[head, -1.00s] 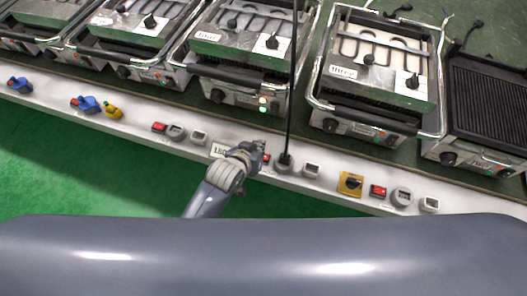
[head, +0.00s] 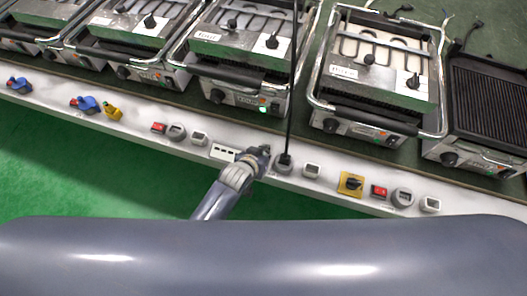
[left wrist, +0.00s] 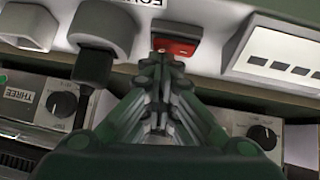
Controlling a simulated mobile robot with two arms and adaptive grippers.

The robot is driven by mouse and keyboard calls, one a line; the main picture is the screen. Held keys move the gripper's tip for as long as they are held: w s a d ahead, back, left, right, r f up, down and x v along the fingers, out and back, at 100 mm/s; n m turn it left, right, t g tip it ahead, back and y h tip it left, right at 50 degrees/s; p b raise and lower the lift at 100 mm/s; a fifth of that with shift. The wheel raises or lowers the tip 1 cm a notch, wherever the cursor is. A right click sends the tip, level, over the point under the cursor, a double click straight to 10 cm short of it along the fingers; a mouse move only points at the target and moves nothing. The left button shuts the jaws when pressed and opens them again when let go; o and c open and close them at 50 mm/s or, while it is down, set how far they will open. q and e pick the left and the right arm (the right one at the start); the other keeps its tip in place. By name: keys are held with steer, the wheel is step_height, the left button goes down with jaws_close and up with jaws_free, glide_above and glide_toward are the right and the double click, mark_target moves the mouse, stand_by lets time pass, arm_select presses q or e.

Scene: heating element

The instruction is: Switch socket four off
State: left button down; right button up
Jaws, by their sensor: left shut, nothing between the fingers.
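The red switch (left wrist: 176,42) of socket four shows in the left wrist view, below an upside-down label reading FOUR (left wrist: 150,2). In the head view my arm hides it. Socket four (left wrist: 103,28) is grey and round, with a black plug and cable in it; it also shows in the head view (head: 284,164). My left gripper (left wrist: 163,62) is shut and empty, its fingertips at the switch's lower edge. I cannot tell whether they touch it. In the head view the left gripper (head: 264,153) is over the white ledge. My right gripper is not in view.
A white slotted panel (head: 223,152) is left of my gripper. Contact grills, including one labelled four (head: 238,60), stand behind the ledge (head: 215,168).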

arm_select(q)
steer(key=shift+d+f, duration=0.1)
steer(key=shift+f, duration=0.1)
steer(key=shift+w+a+r+p, duration=0.1)
steer(key=shift+w+a+p, duration=0.1)
steer(key=shift+a+p, duration=0.45)
steer(key=shift+a+r, duration=0.1)
steer(key=shift+r, duration=0.25)
step_height(320, 180, up, 4)
steer(key=p, duration=0.4)
steer(key=shift+s+r+p, duration=0.1)
steer(key=shift+p, duration=0.25)
steer(key=d+v, duration=0.1)
steer(key=v, duration=0.8)
steer(key=shift+s, duration=0.45)
steer(key=shift+d, duration=0.15)
